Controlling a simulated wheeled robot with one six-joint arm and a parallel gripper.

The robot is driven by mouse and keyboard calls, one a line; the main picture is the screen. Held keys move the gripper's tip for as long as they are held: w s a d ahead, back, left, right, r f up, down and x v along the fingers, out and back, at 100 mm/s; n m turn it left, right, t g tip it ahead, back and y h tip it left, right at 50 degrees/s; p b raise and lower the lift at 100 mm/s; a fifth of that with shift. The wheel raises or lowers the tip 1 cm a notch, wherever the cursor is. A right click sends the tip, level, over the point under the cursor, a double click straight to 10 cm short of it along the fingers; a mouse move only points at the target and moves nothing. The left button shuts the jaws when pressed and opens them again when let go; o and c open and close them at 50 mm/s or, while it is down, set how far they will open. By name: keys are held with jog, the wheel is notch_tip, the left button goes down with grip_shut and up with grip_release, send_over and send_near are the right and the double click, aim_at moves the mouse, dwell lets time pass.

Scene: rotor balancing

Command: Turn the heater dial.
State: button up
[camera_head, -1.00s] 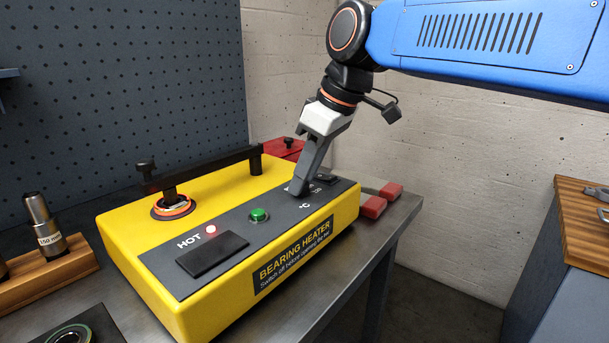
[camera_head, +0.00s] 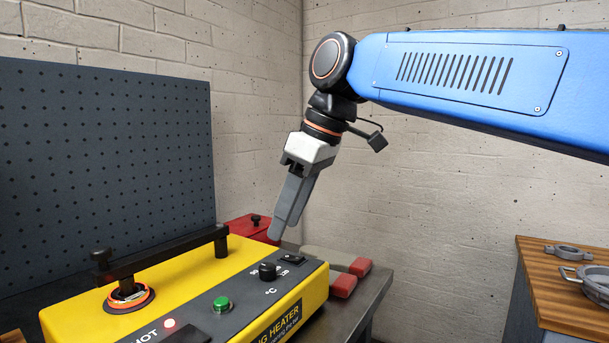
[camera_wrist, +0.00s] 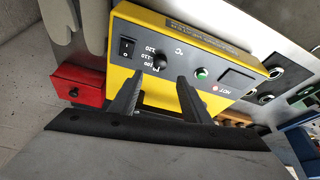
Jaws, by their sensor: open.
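The yellow bearing heater (camera_head: 312,290) stands on the grey bench. Its black heater dial (camera_head: 267,271) sits on the dark panel, with numbers printed around it and the °C mark beside it. The dial also shows in the wrist view (camera_wrist: 159,62), beyond and between the two fingers. My gripper (camera_head: 275,232) is above the heater, apart from the dial, tilted with its fingers pointing down. In the wrist view my gripper (camera_wrist: 160,85) has its fingers spread, with nothing between them. The dial's exact setting is too small to read.
A green button (camera_head: 221,304), a red HOT lamp (camera_head: 169,323) and a black rocker switch (camera_head: 293,259) are on the panel. A black bar (camera_head: 165,259) crosses the heater's back. A red box (camera_head: 248,229) stands behind. Red-ended pieces (camera_head: 343,286) lie right of the heater.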

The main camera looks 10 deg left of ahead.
jog(key=v, duration=0.8)
jog(key=shift+r, duration=0.1)
